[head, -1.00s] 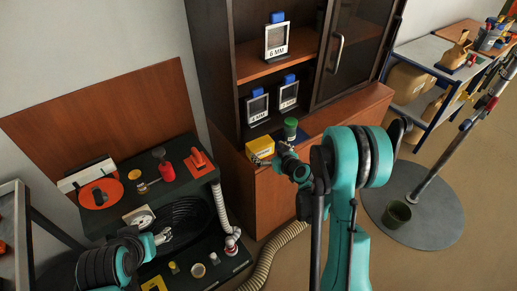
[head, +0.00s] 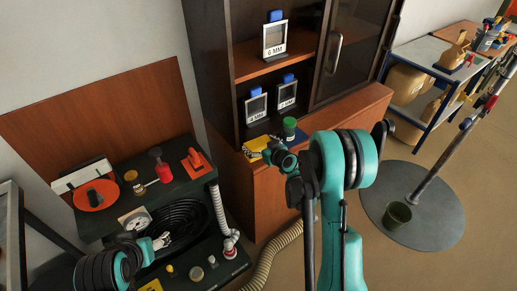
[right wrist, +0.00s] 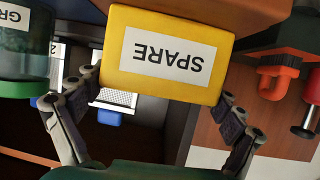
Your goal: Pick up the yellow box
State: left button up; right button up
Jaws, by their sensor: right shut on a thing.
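The yellow box (head: 254,146) is at the cabinet's front ledge in the head view, partly hidden by my right gripper (head: 266,151). In the right wrist view the yellow box (right wrist: 120,80) fills the upper middle, its white SPARE label upside down. The fingers of my right gripper (right wrist: 164,92) are on both sides of it, shut on it. I cannot tell whether the box touches the ledge. My left gripper (head: 160,241) is at lower left, above the dark cart and away from the box; its jaws are too small to read.
A green-lidded jar (head: 289,129) stands close to the box on the ledge (head: 345,113). The dark cart (head: 185,183) at left holds a red plunger-like item (head: 162,168), a coiled hose (head: 184,222) and small jars.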

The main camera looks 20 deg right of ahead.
aim_at(258, 142)
notch_tip(258, 142, up, 4)
jog(key=shift+r+p, duration=0.25)
jog(key=shift+p, duration=0.95)
pick_arm(q)
notch_tip(258, 142, up, 6)
jog(key=p, duration=0.3)
jog(key=shift+f, duration=0.1)
pick_arm(e)
jog(key=s+d+r, duration=0.6)
jog(key=s+d, duration=0.1)
jog(key=d, duration=0.2)
jog(key=shift+s+r, duration=0.25)
